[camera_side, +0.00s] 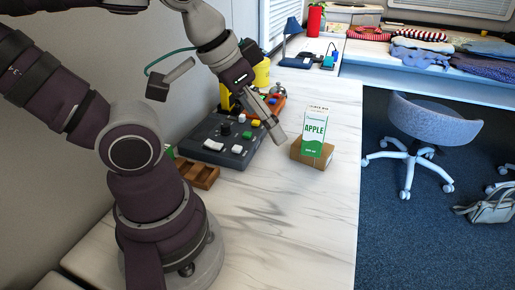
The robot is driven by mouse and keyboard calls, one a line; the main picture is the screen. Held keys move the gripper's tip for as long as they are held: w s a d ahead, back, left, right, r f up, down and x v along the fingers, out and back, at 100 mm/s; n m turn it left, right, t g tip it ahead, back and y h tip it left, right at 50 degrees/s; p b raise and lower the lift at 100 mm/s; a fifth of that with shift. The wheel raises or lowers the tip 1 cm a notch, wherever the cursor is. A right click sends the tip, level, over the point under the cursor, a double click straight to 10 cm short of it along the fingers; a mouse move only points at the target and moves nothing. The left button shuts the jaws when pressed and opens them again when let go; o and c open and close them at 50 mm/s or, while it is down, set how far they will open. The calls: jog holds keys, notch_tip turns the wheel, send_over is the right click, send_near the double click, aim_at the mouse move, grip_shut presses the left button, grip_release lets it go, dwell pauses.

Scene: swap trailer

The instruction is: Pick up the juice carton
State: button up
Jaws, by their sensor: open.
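The juice carton (315,132) is white and green with "APPLE" on its front. It stands upright at or on a small brown cardboard box (311,157) on the marble-patterned counter; I cannot tell if it rests on the box or stands in it. My gripper (263,124) is open, to the left of the carton and above the dark control panel. It is apart from the carton, and nothing shows between its fingers.
A dark control panel (213,140) with buttons lies left of the box. A wooden tray (200,175) sits near my base. A yellow container (262,74) and a blue lamp (292,30) stand behind. The counter's front right is clear; its right edge drops to carpet.

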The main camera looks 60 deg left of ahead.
jog(key=shift+o, duration=0.3)
jog(key=n+g+y, duration=0.1)
jog(key=n+y, duration=0.3)
jog(key=n, duration=0.5)
send_near(317, 120)
jog(key=w+a+f, duration=0.2)
jog(key=shift+y, duration=0.3)
jog(key=x, duration=1)
jog(key=shift+a, duration=0.1)
jog(key=c, duration=1.2)
